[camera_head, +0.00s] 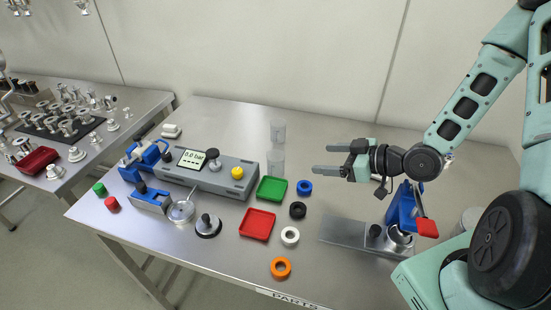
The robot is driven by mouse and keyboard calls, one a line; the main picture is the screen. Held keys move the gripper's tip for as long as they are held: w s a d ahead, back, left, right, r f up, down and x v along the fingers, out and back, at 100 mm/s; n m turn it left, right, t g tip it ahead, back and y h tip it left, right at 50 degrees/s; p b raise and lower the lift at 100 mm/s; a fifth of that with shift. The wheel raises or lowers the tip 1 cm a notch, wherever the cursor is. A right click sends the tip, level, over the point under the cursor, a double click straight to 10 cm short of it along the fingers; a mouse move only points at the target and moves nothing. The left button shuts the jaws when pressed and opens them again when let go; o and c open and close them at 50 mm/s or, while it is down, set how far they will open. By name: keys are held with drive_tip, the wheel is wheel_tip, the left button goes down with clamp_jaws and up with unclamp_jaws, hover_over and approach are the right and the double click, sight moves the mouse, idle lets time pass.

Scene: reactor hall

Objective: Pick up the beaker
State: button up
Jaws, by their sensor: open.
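Two clear, colourless vessels stand on the steel table behind the green tray. The nearer clear beaker (276,163) is beside the right end of the grey console. The other clear vessel (278,131) stands just behind it; I cannot tell which one is the task's beaker. My gripper (322,159) is open and empty, its fingers pointing left towards the nearer beaker. A clear gap lies between the fingertips and the beaker, and nothing is between the fingers.
A grey console (208,172) with a display stands left. A green tray (271,190), red tray (257,224) and several coloured rings, one orange (281,267), lie in front. A blue clamp fixture (402,208) stands right, below my arm. The table's back edge is mostly free.

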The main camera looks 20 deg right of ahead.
sight(276, 158)
drive_tip(key=b+x, duration=0.2)
drive_tip(key=b, duration=0.3)
drive_tip(key=b+x, duration=0.2)
drive_tip(key=b, duration=0.3)
drive_tip(key=shift+w+a+f+b, duration=0.15)
drive_tip(key=shift+f+b, duration=0.15)
drive_tip(key=shift+f, duration=0.15)
drive_tip(key=x, duration=0.6)
drive_tip(key=shift+r+p, duration=0.2)
drive_tip(key=shift+p, duration=0.15)
drive_tip(key=shift+p+x, duration=0.55)
drive_tip(key=shift+x, duration=2.6)
drive_tip(key=shift+w+f, duration=0.1)
drive_tip(key=shift+f, duration=0.05)
drive_tip(key=c, duration=1.1)
